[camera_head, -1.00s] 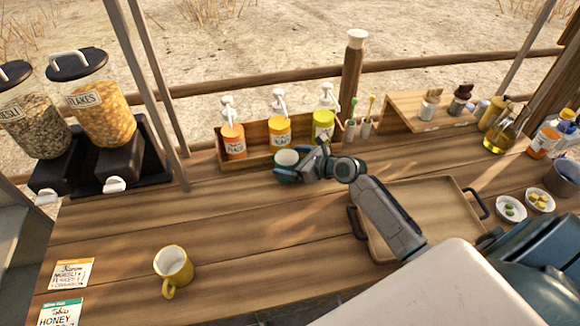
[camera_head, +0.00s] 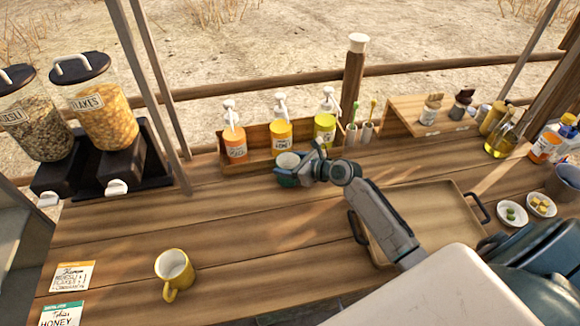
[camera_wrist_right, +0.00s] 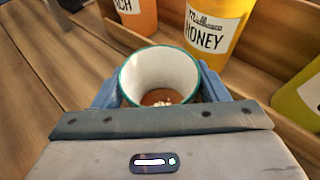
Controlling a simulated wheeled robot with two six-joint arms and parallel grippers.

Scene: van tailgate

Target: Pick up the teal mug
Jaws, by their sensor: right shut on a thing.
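The teal mug (camera_head: 287,161) is on the wooden counter in front of the rack of pump bottles, partly hidden by my gripper. In the right wrist view the mug (camera_wrist_right: 160,73) has a white inside, a teal rim and something brown at the bottom. My right gripper (camera_head: 296,172) is shut on the mug, with a finger on each side of it. In the head view I cannot tell whether the mug touches the counter. My left gripper is not in view.
A yellow mug (camera_head: 174,270) stands at the front left by two label cards. Pump bottles (camera_head: 281,136) stand in a wooden rack (camera_head: 258,155) just behind the teal mug. A wooden tray (camera_head: 440,197) lies right of it, under my arm. The left-centre counter is clear.

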